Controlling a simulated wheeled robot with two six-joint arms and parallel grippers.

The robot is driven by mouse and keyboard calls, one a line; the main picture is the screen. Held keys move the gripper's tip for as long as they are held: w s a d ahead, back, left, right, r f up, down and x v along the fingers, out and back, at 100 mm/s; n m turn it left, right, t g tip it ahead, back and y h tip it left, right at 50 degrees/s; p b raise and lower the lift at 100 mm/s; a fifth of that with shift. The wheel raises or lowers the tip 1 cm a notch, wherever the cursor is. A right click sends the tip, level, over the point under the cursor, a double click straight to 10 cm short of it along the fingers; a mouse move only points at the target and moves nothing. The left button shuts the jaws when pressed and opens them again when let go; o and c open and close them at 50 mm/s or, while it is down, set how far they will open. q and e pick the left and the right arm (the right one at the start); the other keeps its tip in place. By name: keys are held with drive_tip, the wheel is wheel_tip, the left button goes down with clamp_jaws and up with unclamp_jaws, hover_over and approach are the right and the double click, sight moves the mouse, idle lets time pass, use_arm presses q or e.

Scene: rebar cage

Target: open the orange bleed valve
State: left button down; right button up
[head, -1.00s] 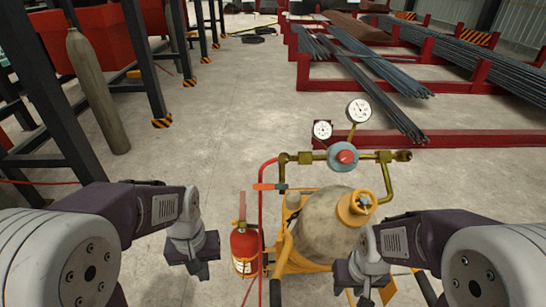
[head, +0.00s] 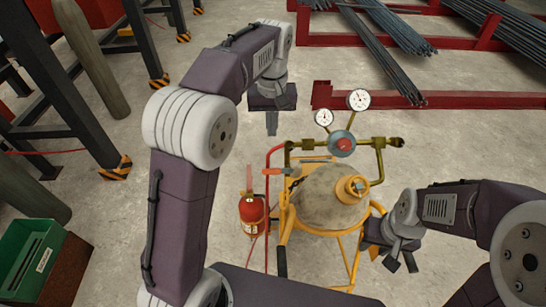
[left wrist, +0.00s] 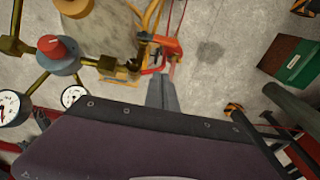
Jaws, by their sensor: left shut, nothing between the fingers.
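The orange bleed valve lever (head: 275,171) sticks out sideways to the left, crosswise to the brass pipe, above the red fire extinguisher (head: 252,214). My left gripper (head: 272,124) is shut and empty, in the picture above the lever and left of the gauges, apart from it. In the left wrist view its fingers (left wrist: 162,92) are together, with orange-red parts just beyond them; I cannot clearly separate the lever there. My right gripper (head: 402,262) appears open and empty, right of the yellow cart (head: 345,243).
The cart carries a round grey tank (head: 325,202), a regulator with a red knob (head: 342,144) and two gauges. A red hose (head: 268,190) runs down by the lever. Red rack beams (head: 420,100) lie behind. A green crate (head: 22,258) stands lower left.

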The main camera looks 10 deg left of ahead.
use_arm(q)
drive_tip(key=p, duration=0.1)
hover_over(278, 171)
drive_tip(key=w+a, duration=0.3)
wheel_tip(278, 171, down, 8)
drive_tip(key=r, duration=0.1)
drive_tip(key=s+f, duration=0.1)
drive_tip(key=f, duration=0.1)
drive_tip(key=s+d+f+p, duration=0.1)
drive_tip(key=f, duration=0.1)
drive_tip(key=shift+s, duration=0.15)
